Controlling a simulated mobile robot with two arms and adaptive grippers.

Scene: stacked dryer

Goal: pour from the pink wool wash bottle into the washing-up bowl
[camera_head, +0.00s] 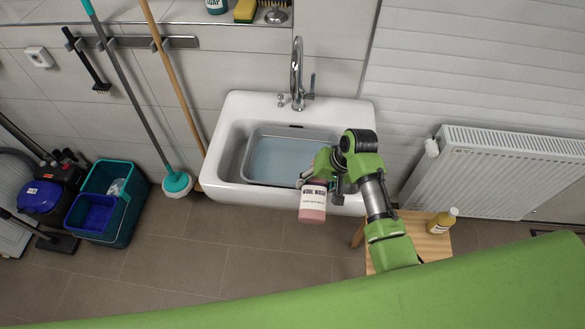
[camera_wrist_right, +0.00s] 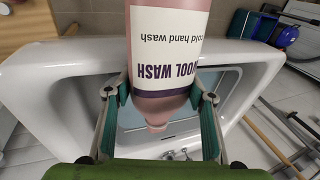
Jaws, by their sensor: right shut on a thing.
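The pink wool wash bottle (camera_head: 313,207) is held at the front right rim of the sink in the head view, its label facing the camera. It also shows in the wrist view (camera_wrist_right: 168,45), with its narrow neck toward the tap side. My right gripper (camera_head: 321,180) is shut around the bottle near its neck end. The exact tilt is hard to tell, and I see no liquid leaving it. The grey washing-up bowl (camera_head: 249,158) sits in the sink with bluish water in it, left of and beyond the gripper. My left gripper is not in view.
The white sink (camera_head: 222,135) has a tall tap (camera_head: 297,75) at its back. A wooden stool (camera_head: 436,247) with a yellow bottle (camera_head: 442,221) stands at the right near a radiator (camera_head: 510,170). A teal bucket (camera_head: 118,222) and a mop (camera_head: 177,183) are at the left.

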